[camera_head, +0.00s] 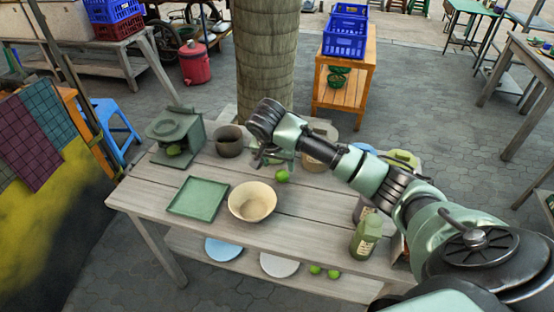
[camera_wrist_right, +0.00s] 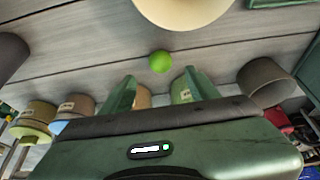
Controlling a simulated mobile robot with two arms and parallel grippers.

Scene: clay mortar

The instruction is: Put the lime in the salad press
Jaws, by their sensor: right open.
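A green lime (camera_head: 282,176) lies on the wooden table, behind the cream bowl. It also shows in the right wrist view (camera_wrist_right: 160,61), beyond the gap between my fingertips. What looks like the salad press (camera_head: 175,124) is a dark green device at the table's back left, with a green round thing (camera_head: 174,150) at its front opening. My right gripper (camera_head: 262,158) is open and empty above the table, near the lime and not touching it. Its two green fingers also show in the right wrist view (camera_wrist_right: 155,88). My left gripper is out of view.
A cream bowl (camera_head: 252,203) and a green square tray (camera_head: 198,199) stand at the front. A dark clay pot (camera_head: 229,141) stands right of the press. Plates and green fruit lie on the lower shelf.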

